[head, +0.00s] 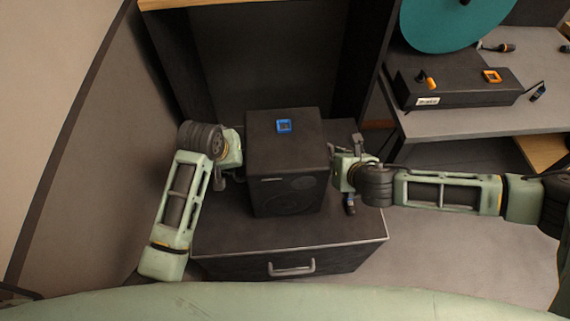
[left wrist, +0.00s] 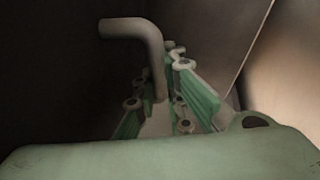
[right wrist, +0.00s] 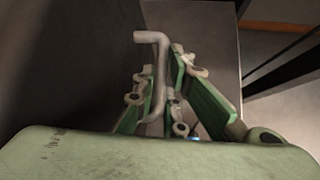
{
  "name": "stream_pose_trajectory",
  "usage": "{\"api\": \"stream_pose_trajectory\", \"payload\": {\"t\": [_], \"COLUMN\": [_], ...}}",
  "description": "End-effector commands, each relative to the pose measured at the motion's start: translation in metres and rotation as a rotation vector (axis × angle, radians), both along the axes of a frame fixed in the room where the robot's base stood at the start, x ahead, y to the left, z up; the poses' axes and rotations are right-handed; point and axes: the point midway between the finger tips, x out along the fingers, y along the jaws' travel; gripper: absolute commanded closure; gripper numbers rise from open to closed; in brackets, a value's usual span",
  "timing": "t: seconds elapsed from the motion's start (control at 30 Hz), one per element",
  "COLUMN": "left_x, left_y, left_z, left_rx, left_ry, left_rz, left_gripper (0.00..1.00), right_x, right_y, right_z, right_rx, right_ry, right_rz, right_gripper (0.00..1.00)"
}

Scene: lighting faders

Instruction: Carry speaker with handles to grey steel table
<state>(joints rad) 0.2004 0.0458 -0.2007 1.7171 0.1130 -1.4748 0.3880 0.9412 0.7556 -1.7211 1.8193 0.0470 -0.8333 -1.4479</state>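The black speaker (head: 286,152) stands upright on a dark cabinet (head: 225,238), its round cone facing me. My left gripper (head: 233,165) is at its left side and my right gripper (head: 343,168) at its right side. In the left wrist view a bent grey handle (left wrist: 150,52) comes down between the spread fingers. In the right wrist view another grey handle (right wrist: 158,70) also lies between spread fingers. Both grippers look open around the handles; contact cannot be told. A grey-topped table (head: 450,123) is at the right.
A blue square piece (head: 284,126) lies on top of the speaker. The grey table bears a black box (head: 455,88) with orange pieces, a teal disc (head: 450,22) and small dark items. A dark shelf frame (head: 355,60) rises behind the cabinet. A wall (head: 85,150) stands left.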

Motion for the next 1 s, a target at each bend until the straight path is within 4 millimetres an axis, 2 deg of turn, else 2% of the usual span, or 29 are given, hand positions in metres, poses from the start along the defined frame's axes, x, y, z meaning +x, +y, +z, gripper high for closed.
{"api": "stream_pose_trajectory", "payload": {"t": [0.77, 1.0], "left_x": [0.0002, 0.0024], "left_y": [-0.0014, -0.0019], "left_z": [0.0009, 0.0072], "left_rx": [-0.002, -0.003], "left_ry": [-0.002, -0.010], "left_rz": [-0.003, -0.003], "left_gripper": [1.00, 1.00], "right_x": [-0.0001, 0.0020], "right_y": [0.0000, 0.0015], "right_z": [0.0001, 0.0066], "right_rx": [-0.002, 0.000], "right_ry": [-0.001, -0.008], "right_rz": [0.002, 0.005], "right_gripper": [1.00, 1.00]}}
